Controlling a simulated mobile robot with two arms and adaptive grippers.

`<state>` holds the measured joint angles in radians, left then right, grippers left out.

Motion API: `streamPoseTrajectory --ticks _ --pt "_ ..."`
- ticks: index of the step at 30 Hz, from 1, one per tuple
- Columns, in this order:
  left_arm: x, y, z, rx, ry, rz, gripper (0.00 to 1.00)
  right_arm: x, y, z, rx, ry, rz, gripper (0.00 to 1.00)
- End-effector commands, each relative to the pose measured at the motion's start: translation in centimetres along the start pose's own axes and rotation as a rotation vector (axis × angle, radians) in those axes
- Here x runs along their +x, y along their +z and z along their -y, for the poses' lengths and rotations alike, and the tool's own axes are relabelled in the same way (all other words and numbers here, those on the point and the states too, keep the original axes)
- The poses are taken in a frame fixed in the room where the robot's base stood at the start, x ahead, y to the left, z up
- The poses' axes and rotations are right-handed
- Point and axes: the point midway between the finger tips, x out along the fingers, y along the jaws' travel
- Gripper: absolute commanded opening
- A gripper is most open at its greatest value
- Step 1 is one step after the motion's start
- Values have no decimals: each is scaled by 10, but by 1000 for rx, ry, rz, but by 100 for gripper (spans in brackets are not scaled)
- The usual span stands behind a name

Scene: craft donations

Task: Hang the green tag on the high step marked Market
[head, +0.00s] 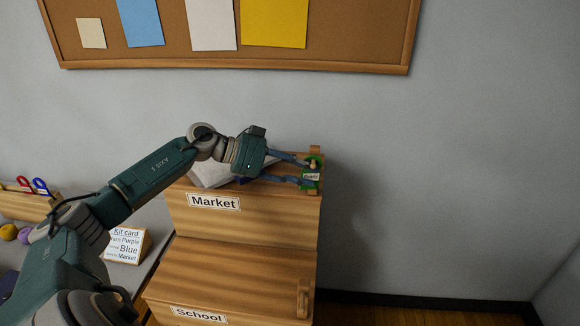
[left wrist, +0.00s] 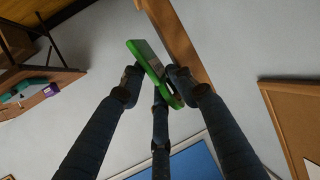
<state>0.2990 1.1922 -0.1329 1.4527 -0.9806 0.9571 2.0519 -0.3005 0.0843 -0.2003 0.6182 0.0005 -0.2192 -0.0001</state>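The green tag (head: 311,183) with a white label is at the small wooden post (head: 319,154) on the right end of the high step marked Market (head: 268,212). A pale peg tip shows at the tag's upper part, with green around it, so the tag appears to be on the peg. My left gripper (head: 303,173) reaches in from the left, its fingers spread on either side of the tag. The left wrist view shows the green tag (left wrist: 146,60) between the parted fingertips, with a gap at the left one. My right gripper is not in view.
The lower step marked School (head: 230,272) has its own empty post (head: 303,298). A Kit card (head: 126,245) stands left of the steps. A grey item (head: 208,175) lies on the top step behind my gripper. A corkboard (head: 347,45) hangs above; bare wall is at right.

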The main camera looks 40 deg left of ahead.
Motion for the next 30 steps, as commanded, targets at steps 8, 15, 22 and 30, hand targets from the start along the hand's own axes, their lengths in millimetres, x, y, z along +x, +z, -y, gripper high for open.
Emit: streamPoseTrajectory --ticks 8,15,22,30 --pt "-40 2 1 1 -3 9 33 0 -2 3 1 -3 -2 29" --pt "-65 3 1 -1 -1 8 33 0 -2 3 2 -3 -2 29" --pt "-88 3 0 -1 0 5 33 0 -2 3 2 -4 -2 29" --pt "-111 1 1 1 -1 2 33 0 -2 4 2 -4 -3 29"
